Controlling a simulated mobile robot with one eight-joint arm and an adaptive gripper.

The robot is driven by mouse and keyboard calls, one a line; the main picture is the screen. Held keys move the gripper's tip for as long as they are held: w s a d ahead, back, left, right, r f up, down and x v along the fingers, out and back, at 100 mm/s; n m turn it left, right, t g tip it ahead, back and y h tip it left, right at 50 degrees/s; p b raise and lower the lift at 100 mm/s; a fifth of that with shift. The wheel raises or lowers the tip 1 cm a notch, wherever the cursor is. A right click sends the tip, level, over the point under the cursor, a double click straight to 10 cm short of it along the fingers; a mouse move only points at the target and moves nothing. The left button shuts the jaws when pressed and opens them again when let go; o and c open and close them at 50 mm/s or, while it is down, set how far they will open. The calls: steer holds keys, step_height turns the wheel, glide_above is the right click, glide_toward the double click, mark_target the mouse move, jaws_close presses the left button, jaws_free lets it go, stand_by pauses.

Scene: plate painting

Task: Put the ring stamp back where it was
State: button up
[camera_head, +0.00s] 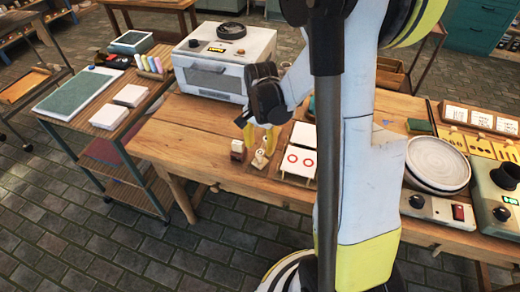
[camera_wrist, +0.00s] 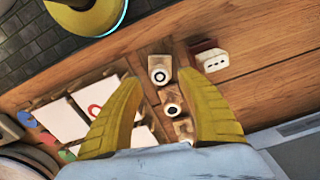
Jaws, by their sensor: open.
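My gripper (camera_head: 260,149) is open over the wooden table, with its yellow fingers pointing down. In the wrist view the gripper (camera_wrist: 160,76) has small wooden stamps between and below its fingers. One stamp (camera_wrist: 160,70) has a pale round top with a dark centre; a similar one (camera_wrist: 173,104) stands beside it, and a third (camera_wrist: 183,128) is partly hidden. I cannot tell which is the ring stamp. In the head view, stamps (camera_head: 260,160) stand just below the fingertips. Nothing is visibly gripped.
White cards (camera_head: 302,136) lie right of the stamps; the lower card (camera_head: 298,160) bears red rings. A dark red and white block (camera_head: 237,149) stands left; it also shows in the wrist view (camera_wrist: 212,60). A white oven (camera_head: 225,60) stands behind. Plates (camera_head: 438,163) are at the right.

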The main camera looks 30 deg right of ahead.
mark_target(260, 152)
step_height(260, 152, up, 8)
steer(key=p, duration=0.3)
steer(key=s+a+r+n+t, duration=0.7)
steer(key=s+a+r+n, duration=0.3)
steer(key=a+r+n, duration=0.2)
steer(key=shift+s+a+r+n, duration=0.35)
steer(key=shift+a+r, duration=0.2)
steer(key=shift+a, duration=0.2)
